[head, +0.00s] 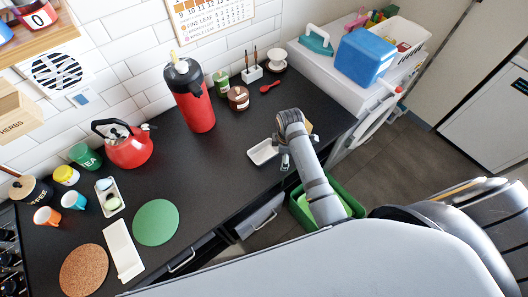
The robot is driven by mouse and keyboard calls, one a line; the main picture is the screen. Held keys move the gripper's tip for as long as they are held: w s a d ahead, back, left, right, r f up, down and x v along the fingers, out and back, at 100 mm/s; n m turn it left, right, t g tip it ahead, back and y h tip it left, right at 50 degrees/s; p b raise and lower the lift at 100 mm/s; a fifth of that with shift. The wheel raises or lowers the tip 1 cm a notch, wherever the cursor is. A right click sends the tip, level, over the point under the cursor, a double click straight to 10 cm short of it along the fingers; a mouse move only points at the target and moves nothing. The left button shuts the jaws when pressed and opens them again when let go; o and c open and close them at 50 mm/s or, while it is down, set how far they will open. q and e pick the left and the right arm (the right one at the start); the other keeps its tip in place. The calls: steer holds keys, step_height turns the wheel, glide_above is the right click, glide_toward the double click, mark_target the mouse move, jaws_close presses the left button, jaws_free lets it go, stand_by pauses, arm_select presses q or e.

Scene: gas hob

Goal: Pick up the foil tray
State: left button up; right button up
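A small, shallow whitish tray (260,153), which looks like the foil tray, lies on the black worktop near its front edge. One of my arms reaches over the front edge from the lower right, and I take it for my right arm. Its gripper (286,161) points down just right of the tray, close to the tray's right end. The arm's wrist hides most of the gripper, so I cannot tell whether its fingers are open or touch the tray. My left gripper is not in view.
A green mat (155,222) lies left. A green bin (305,212) stands below the front edge. The worktop left of the tray is clear.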

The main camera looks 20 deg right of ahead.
steer(key=w+a+r+n+g, duration=0.1)
steer(key=w+a+r+n, duration=0.3)
steer(key=w+r+n, duration=0.3)
steer(key=p, duration=0.1)
glide_above(267, 153)
steer(key=shift+n, duration=0.3)
steer(key=f, duration=0.5)
steer(key=shift+w+d, duration=0.25)
steer(key=f, duration=0.1)
steer(key=f+p, duration=0.1)
steer(key=f, duration=0.2)
steer(key=shift+s+a, duration=0.2)
steer(key=shift+s, duration=0.1)
steer(key=shift+w+f, duration=0.1)
steer(key=shift+f, duration=0.45)
steer(key=c, duration=0.9)
